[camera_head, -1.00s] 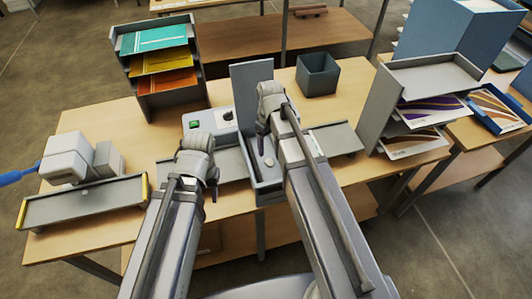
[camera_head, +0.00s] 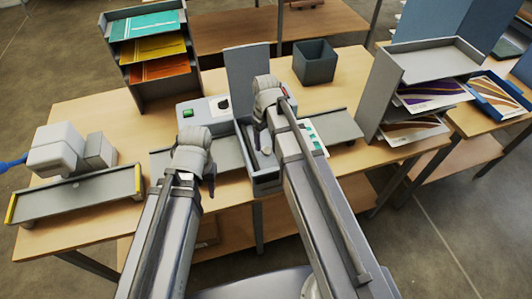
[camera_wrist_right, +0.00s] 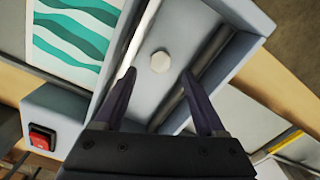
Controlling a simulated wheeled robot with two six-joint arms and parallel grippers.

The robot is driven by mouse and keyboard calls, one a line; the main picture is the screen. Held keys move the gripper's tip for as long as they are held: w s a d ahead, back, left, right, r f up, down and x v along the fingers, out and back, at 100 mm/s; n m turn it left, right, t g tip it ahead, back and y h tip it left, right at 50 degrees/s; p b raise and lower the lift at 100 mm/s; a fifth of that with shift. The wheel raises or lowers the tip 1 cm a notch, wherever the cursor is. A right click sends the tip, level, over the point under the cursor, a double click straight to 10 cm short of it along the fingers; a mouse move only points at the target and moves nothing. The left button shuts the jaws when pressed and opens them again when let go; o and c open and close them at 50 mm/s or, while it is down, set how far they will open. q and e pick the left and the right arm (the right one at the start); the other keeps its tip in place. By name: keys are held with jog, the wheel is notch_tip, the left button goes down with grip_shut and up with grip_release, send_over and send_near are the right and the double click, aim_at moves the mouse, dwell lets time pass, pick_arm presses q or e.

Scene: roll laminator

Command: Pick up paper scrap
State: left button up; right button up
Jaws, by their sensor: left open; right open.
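The paper scrap (camera_wrist_right: 159,61) is a small whitish many-sided piece in the right wrist view. It lies on the floor of the laminator's open grey trough (camera_wrist_right: 188,27). My right gripper (camera_wrist_right: 160,80) is open, its two dark fingers pointing into the trough on either side of the line to the scrap, with nothing between them.
The laminator's grey lid (camera_head: 246,75) stands upright behind the trough. A teal-patterned sheet (camera_wrist_right: 70,40) and a red switch (camera_wrist_right: 41,138) are beside the trough. A dark bin (camera_head: 315,64), a paper rack (camera_head: 150,60), a right-hand shelf (camera_head: 430,62) and a trimmer (camera_head: 80,192) stand around.

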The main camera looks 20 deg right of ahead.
aim_at(266, 149)
notch_tip(266, 149, down, 4)
jog(key=b, duration=0.3)
jog(key=shift+r, duration=0.1)
grip_shut()
dwell(0.4)
